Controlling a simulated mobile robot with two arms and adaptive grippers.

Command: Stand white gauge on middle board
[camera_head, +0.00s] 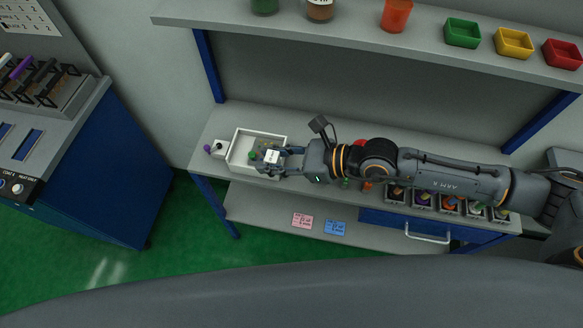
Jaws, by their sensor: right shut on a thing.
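My right gripper (283,157) reaches in from the right, low over the right part of the white tray on the bench top. It is shut on a small white block-like thing with dark marks, seemingly the white gauge (271,156). The fingers hide part of it, and I cannot tell whether it touches the tray. Three levels show: an upper shelf (345,22), the bench top (214,128) and a lower board (265,213). Which one is the middle board is not clear. My left gripper is not in view.
The white tray (236,147) holds a green thing (253,155). A small white box with a purple knob (209,148) stands left of it. Several small bins (424,200) line the bench front, right. Pink (302,221) and blue (335,227) notes lie on the lower board.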

